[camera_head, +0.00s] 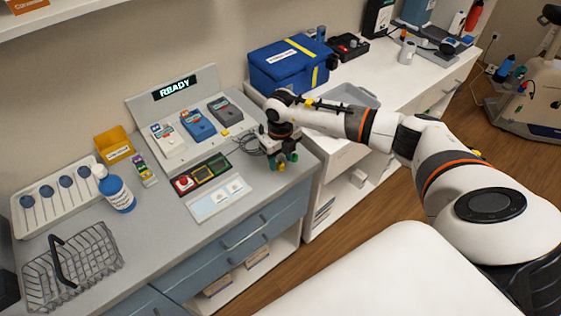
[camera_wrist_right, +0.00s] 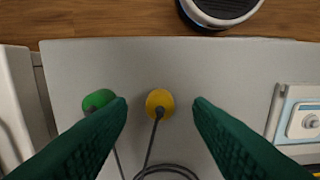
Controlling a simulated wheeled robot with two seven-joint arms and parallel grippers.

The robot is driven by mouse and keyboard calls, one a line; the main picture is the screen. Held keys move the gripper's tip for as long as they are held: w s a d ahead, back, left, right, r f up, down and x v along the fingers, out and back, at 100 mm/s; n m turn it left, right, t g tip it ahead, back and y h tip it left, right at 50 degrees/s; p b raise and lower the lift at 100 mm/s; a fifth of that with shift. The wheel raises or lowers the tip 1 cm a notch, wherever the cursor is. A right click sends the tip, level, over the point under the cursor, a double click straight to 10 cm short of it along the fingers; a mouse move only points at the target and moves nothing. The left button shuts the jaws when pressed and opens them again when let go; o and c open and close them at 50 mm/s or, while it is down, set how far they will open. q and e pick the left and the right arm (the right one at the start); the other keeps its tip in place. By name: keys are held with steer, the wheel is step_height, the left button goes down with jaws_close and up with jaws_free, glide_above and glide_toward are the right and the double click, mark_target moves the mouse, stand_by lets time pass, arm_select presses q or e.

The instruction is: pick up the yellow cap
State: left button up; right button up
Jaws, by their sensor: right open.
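The yellow cap (camera_wrist_right: 160,103) is a small round piece on the grey counter, with a dark cable running from it. It lies between the fingertips of my right gripper (camera_wrist_right: 160,106), with a gap on both sides. The green fingers are open and touch nothing that I can see. A green cap (camera_wrist_right: 97,100) on its own cable sits left of the yellow one, partly behind the left finger. My left gripper is out of view.
A coiled dark cable (camera_wrist_right: 165,173) lies near the caps. The counter edge and wooden floor (camera_wrist_right: 110,22) are close. A panel with red button (camera_head: 183,183) and light-blue strip (camera_head: 218,199) is left of the gripper. A blue box (camera_head: 288,68) stands behind.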

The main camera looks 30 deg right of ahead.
steer(key=shift+f, duration=0.65)
steer(key=c, duration=0.9)
